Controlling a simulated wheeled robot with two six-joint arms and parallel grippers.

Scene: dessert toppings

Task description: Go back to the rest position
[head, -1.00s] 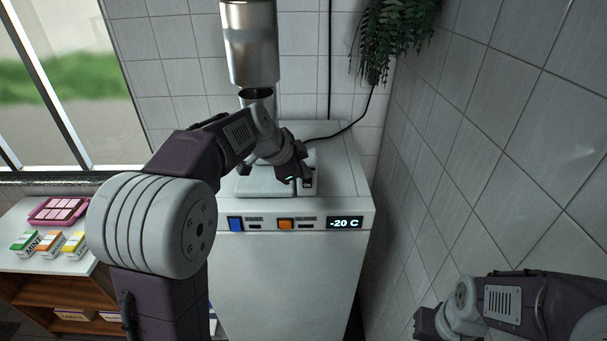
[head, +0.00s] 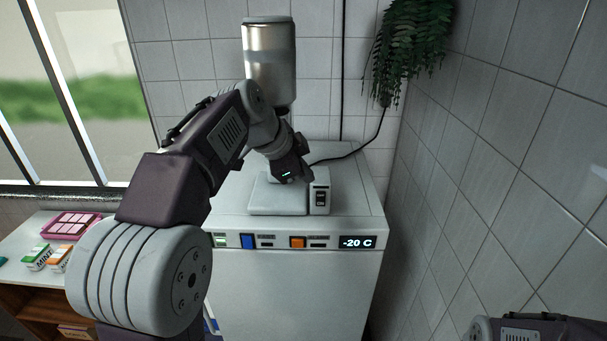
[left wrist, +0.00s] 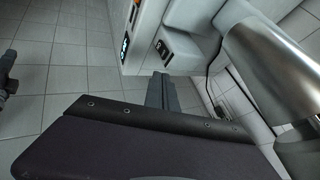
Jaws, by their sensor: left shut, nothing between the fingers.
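My left gripper (head: 291,172) is in front of the metal dispenser cylinder (head: 270,62), above the top of the white freezer machine (head: 300,275). It is shut and empty. In the left wrist view its closed fingers (left wrist: 161,90) show beyond the dark gripper body, with floor tiles and the machine's side behind. My right arm (head: 540,328) shows only in part at the bottom right of the head view; its fingers are cut off.
The machine's lid and switch box (head: 320,198) are close below the left gripper. A hanging plant (head: 410,45) and tiled wall bound the right side. A shelf at left holds a pink tray (head: 70,226) and small cartons (head: 38,257).

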